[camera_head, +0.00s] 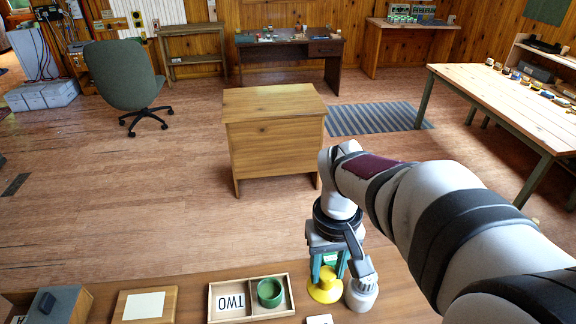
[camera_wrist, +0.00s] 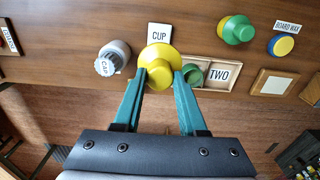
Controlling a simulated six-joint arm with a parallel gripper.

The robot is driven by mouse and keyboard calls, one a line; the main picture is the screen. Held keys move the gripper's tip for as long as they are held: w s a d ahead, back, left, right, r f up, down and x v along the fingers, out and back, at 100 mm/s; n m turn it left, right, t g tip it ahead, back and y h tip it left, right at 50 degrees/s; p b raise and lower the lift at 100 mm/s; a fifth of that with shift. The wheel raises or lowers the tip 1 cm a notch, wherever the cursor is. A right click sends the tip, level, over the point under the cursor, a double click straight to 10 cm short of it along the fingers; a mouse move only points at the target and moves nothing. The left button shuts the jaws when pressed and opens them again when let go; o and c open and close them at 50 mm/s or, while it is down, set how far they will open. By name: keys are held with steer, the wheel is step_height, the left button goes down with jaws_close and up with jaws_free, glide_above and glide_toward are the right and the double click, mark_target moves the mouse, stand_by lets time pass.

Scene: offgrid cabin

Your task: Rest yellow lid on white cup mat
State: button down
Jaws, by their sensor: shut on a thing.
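The yellow lid (camera_wrist: 157,56), a round disc with a raised knob, is between the two teal fingertips of my gripper (camera_wrist: 160,73) in the wrist view. My gripper is shut on it. In the head view the lid (camera_head: 325,291) hangs below my gripper (camera_head: 328,268) at the front counter. The white cup mat (camera_wrist: 159,32), marked "CUP", lies just past the lid in the wrist view, its near edge partly covered by it. Only a strip of the mat (camera_head: 320,320) shows at the bottom of the head view. I cannot tell how high the lid is above the counter.
A grey-white bottle (camera_head: 361,296) stands close right of the lid. A wooden tray (camera_head: 290,281) on the left holds a "TWO" card and a green cup (camera_head: 269,292). A green round piece (camera_wrist: 238,28) and a blue-yellow tin (camera_wrist: 282,45) stand farther right in the wrist view.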

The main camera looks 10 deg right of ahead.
steer(key=shift+s+d+f, duration=0.2)
steer(key=shift+s+f, duration=0.55)
steer(key=shift+f, duration=0.1)
step_height(320, 180, down, 13)
steer(key=shift+r, duration=0.1)
steer(key=shift+f, duration=0.55)
stand_by(2.7)
jaws_free()
stand_by(0.3)
steer(key=shift+r, duration=0.1)
